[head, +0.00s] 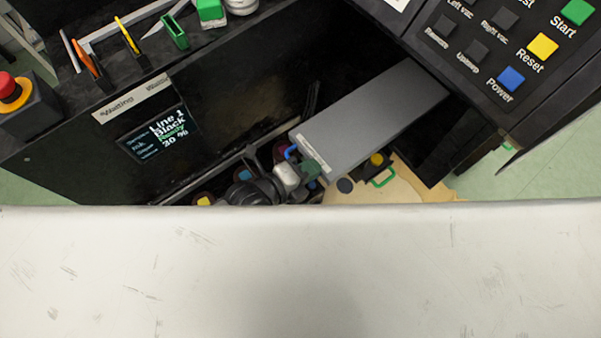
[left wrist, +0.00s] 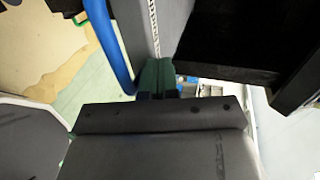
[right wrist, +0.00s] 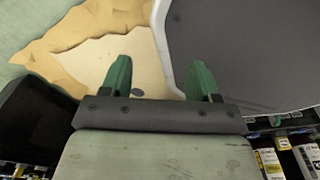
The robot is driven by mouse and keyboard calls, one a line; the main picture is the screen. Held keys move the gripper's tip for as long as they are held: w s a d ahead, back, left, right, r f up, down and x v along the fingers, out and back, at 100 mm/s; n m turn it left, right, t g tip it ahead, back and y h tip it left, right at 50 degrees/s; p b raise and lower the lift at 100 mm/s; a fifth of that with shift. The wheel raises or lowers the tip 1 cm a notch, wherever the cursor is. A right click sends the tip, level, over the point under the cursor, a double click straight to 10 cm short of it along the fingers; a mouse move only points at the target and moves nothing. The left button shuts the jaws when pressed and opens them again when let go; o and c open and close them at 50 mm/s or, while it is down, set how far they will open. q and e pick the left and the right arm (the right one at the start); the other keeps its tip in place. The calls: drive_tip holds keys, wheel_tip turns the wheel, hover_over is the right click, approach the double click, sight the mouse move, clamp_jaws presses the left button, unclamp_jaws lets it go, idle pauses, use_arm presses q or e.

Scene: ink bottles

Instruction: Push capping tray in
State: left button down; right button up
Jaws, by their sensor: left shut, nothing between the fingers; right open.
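The capping tray (head: 372,118) is a long grey drawer that sticks out of the black machine, with its front end towards me. A blue handle (head: 291,152) is on its front; it shows large in the left wrist view (left wrist: 106,42). My left gripper (head: 312,169) is at the tray's front end, beside the handle and not around it. In the left wrist view its green fingers (left wrist: 157,76) are shut and empty, right against the grey front (left wrist: 172,22); I cannot tell if they touch. My right gripper (right wrist: 160,78) is open and empty, away from the tray.
A button panel (head: 505,50) is at the upper right, and a status screen (head: 160,135) on the machine at the left. A red stop button (head: 9,86) is at the far left. A beige patch (head: 425,182) lies on the green floor. A pale surface of mine fills the lower head view.

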use_arm(q)
drive_tip(key=b, duration=0.5)
approach(381, 122)
drive_tip(key=x, duration=0.4)
drive_tip(key=shift+f, duration=0.35)
use_arm(e)
wheel_tip(381, 122, down, 5)
use_arm(q)
drive_tip(key=w+d, duration=0.1)
drive_tip(key=w+d+b, duration=0.1)
drive_tip(key=d, duration=0.1)
drive_tip(key=shift+w+d, duration=0.25)
drive_tip(key=shift+d, duration=0.05)
drive_tip(key=w+d+b, duration=0.1)
drive_tip(key=d, duration=0.1)
drive_tip(key=w+d+b, duration=0.1)
drive_tip(key=w+d, duration=0.1)
drive_tip(key=shift+w+d, duration=0.15)
drive_tip(key=shift+d, duration=0.1)
drive_tip(key=shift+w+d+r, duration=0.15)
drive_tip(key=shift+w+d, duration=0.05)
drive_tip(key=shift+d, duration=0.05)
use_arm(e)
drive_tip(key=w+r, duration=0.4)
drive_tip(key=w, duration=0.3)
drive_tip(key=w+r+t, duration=0.1)
drive_tip(key=w+r, duration=0.2)
drive_tip(key=w, duration=0.5)
drive_tip(key=shift+a+r, duration=0.35)
drive_tip(key=shift+w, duration=0.1)
